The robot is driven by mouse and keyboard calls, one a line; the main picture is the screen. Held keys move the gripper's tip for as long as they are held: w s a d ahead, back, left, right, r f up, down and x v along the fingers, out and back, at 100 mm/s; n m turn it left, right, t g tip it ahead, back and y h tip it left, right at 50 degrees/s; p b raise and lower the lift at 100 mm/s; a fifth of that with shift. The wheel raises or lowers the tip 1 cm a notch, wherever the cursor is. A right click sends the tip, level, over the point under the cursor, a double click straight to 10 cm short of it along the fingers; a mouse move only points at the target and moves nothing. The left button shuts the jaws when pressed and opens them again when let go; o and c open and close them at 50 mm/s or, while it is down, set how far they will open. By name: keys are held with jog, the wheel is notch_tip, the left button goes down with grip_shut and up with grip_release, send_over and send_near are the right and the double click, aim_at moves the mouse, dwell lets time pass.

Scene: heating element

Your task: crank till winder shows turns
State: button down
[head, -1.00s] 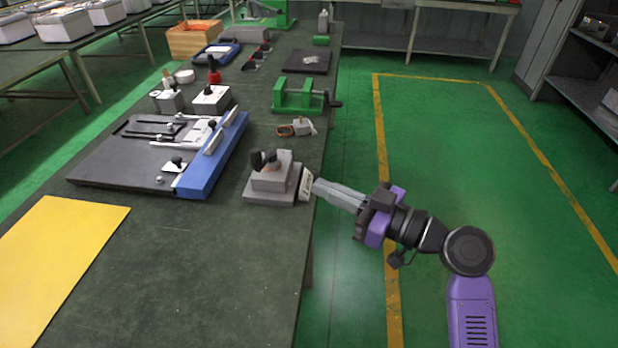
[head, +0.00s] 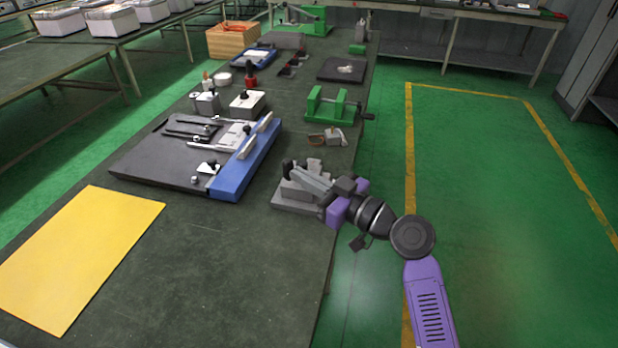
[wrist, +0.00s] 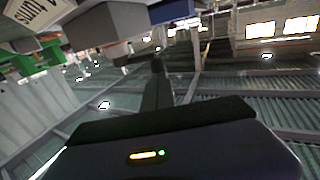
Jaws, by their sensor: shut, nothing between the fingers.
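The winder (head: 282,199) is a grey stepped block on a flat base at the right edge of the dark green bench. A dark knob (head: 288,168) stands at its left side, partly behind my fingers. My gripper (head: 299,174) is shut and empty, its grey fingers reaching left across the winder toward the knob. I cannot tell whether they touch it. In the wrist view my shut fingers (wrist: 157,72) point away from the camera. A pale label with dark letters (wrist: 35,10) shows at the top left there, cut off and tilted. The head view shows no readable count.
A blue-edged board (head: 247,165) with tools lies left of the winder. A green vise (head: 333,105) and a small grey part with a tan loop (head: 328,138) stand behind it. A yellow sheet (head: 80,255) lies at front left. The bench's front middle is clear.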

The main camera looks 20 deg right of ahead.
jog(key=shift+w+a+r+m+t+h+p, duration=0.1)
jog(key=shift+a+m+t+h+p, duration=0.35)
jog(key=shift+h+p, duration=0.3)
jog(key=m+h+p, duration=0.1)
jog(key=a+m+t+h, duration=0.1)
jog(key=h, duration=0.1)
jog(key=shift+w+a+p, duration=0.2)
jog(key=shift+w+p, duration=0.1)
jog(key=shift+p, duration=0.1)
jog(key=shift+w+a+p, duration=0.85)
jog(key=shift+w+a, duration=0.15)
